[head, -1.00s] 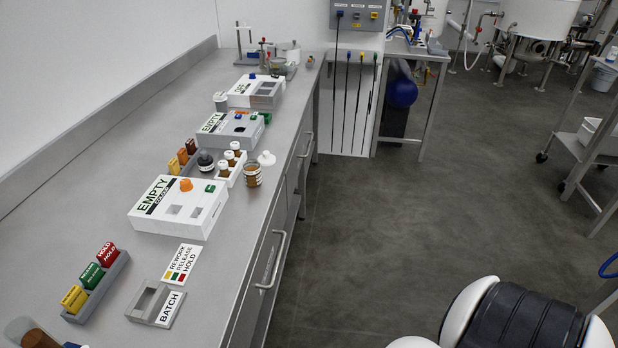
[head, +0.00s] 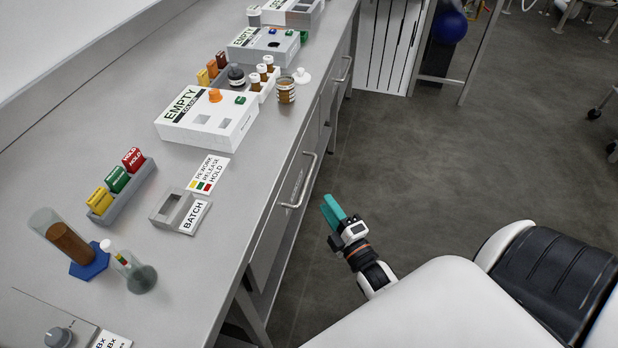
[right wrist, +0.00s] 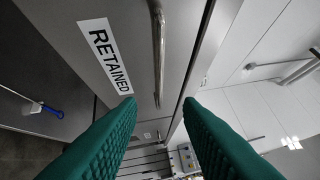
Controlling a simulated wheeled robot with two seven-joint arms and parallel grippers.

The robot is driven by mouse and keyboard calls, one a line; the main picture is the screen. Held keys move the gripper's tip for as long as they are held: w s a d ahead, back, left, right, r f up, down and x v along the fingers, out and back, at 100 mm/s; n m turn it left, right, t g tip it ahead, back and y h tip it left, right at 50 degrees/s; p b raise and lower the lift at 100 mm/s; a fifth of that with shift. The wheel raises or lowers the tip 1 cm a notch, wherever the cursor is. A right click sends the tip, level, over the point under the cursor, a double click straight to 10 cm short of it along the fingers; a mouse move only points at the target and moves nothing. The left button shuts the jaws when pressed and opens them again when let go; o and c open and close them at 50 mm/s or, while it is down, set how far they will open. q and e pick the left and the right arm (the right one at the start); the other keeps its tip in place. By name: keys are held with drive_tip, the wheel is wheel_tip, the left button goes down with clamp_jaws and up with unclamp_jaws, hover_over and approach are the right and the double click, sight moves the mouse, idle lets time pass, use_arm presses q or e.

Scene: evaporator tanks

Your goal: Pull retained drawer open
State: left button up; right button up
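The grey drawer front with the RETAINED label (right wrist: 108,56) fills the upper part of the right wrist view. Its metal bar handle (right wrist: 159,55) runs beside the label, beyond my fingertips. In the head view the nearer bench drawer handle (head: 303,182) shows on the bench front, and its drawer looks closed. My right gripper (head: 334,212) has teal fingers and hangs over the floor, a little right of that handle and apart from it. In the right wrist view its two fingers (right wrist: 160,102) are spread with nothing between them. My left gripper is not in view.
The bench top (head: 262,148) overhangs the drawers. It carries a white EMPTY box (head: 225,130), a BATCH tray (head: 162,218), coloured tags and bottles. Another drawer handle (head: 346,68) is farther along. The floor (head: 430,165) right of the bench is clear.

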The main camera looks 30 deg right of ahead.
sight(309, 175)
drive_tip(key=w, duration=0.3)
drive_tip(key=w+r, duration=0.1)
drive_tip(key=w, duration=0.3)
drive_tip(key=w+d, duration=0.1)
drive_tip(key=w, duration=0.2)
drive_tip(key=shift+w+r, duration=0.15)
drive_tip(key=shift+w, duration=0.1)
drive_tip(key=shift+a, duration=0.1)
clamp_jaws()
